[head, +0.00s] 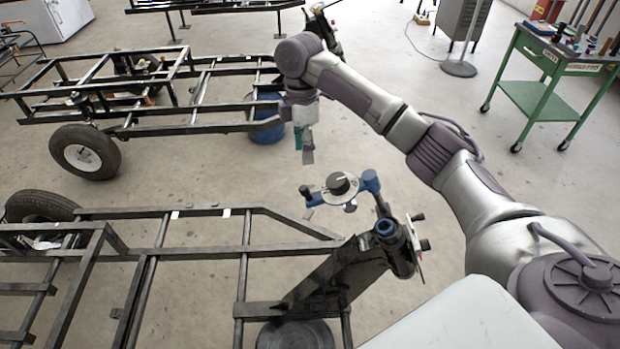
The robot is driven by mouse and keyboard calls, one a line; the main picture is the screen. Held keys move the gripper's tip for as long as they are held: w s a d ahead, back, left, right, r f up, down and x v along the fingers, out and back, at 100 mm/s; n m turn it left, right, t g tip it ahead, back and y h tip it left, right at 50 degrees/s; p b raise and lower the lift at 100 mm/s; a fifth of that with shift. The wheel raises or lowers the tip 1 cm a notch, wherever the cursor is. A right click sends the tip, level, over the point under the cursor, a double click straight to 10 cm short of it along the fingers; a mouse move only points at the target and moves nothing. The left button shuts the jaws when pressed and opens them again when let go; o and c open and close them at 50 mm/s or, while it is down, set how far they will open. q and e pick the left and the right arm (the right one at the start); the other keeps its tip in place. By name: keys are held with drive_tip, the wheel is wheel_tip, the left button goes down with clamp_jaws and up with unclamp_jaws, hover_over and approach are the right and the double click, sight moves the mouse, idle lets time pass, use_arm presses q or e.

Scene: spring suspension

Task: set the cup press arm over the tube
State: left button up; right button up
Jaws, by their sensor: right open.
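The cup press arm (371,183) is a blue swing arm with a black round knob (341,185) and a blue end (308,196) at its left. It stands out to the upper left of the upright tube (386,229), which has a blue collar and sits at the end of the black frame. The knob is beside the tube, not over it. My right gripper (306,150) hangs pointing down, open and empty, above and left of the knob and apart from it. Its fingers are small and partly overlap each other. My left gripper is not in view.
The black trailer frame (243,262) fills the lower left. A second frame (190,128) with a wheel (85,152) and a blue drum (267,128) stand behind. A green tool cart (540,100) is at upper right. The floor between the frames is clear.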

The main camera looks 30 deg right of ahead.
drive_tip(key=p, duration=0.2)
hover_over(307, 192)
drive_tip(key=w, duration=0.1)
wheel_tip(307, 192, down, 6)
drive_tip(key=shift+w+d+r, duration=0.1)
drive_tip(key=shift+r, duration=0.05)
wheel_tip(307, 192, down, 6)
drive_tip(key=shift+d+f+p, duration=0.1)
drive_tip(key=shift+f+p, duration=0.1)
drive_tip(key=shift+p, duration=0.1)
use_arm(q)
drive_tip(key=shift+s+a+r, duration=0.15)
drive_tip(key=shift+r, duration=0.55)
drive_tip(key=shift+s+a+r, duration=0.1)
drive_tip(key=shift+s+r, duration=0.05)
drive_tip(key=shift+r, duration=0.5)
use_arm(e)
drive_tip(key=shift+f, duration=0.65)
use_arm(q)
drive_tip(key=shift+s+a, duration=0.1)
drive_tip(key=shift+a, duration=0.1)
use_arm(e)
clamp_jaws()
